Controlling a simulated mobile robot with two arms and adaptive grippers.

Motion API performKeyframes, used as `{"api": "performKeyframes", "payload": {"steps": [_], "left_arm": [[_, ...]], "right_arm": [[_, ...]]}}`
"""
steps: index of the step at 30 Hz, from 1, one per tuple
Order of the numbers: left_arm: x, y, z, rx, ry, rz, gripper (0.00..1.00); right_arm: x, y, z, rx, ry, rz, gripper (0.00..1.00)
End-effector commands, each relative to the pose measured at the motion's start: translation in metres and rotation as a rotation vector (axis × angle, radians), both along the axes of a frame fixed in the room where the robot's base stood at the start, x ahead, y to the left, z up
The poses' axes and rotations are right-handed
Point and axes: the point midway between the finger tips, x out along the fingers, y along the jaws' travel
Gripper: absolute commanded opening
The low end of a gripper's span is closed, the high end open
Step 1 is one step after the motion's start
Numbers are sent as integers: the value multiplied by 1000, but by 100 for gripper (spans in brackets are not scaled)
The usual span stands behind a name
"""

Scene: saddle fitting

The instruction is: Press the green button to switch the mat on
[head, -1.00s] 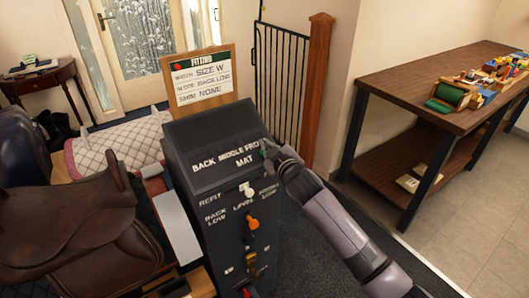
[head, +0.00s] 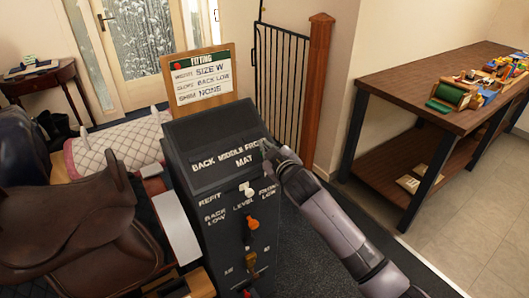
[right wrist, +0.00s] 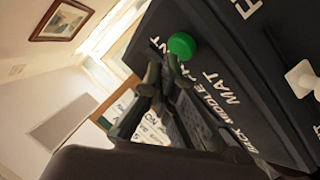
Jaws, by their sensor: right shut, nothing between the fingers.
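The green button (right wrist: 181,46) is a round knob on the dark console, beside the MAT lettering in the right wrist view. In the head view it is hidden by my right gripper (head: 266,150), at the right edge of the console's sloped face. In the right wrist view the right gripper (right wrist: 163,75) is shut and empty, with its tips close to the button. I cannot tell whether they touch it. The dark console (head: 205,125) stands upright with BACK, MIDDLE, FRONT and MAT lettering. My left gripper is not in view.
A white button (head: 246,189), an orange knob (head: 253,223) and a lower lever (head: 251,260) are on the console front. A fitting board (head: 202,80) stands behind it. A brown saddle (head: 80,215) is at left; a wooden workbench (head: 420,85) is at right.

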Motion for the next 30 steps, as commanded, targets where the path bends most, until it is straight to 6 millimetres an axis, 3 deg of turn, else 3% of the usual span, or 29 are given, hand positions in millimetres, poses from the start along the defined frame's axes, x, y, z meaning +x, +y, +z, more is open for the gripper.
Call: {"api": "performKeyframes", "payload": {"steps": [30], "left_arm": [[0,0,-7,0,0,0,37]], "right_arm": [[5,3,-9,0,1,-1,0]]}}
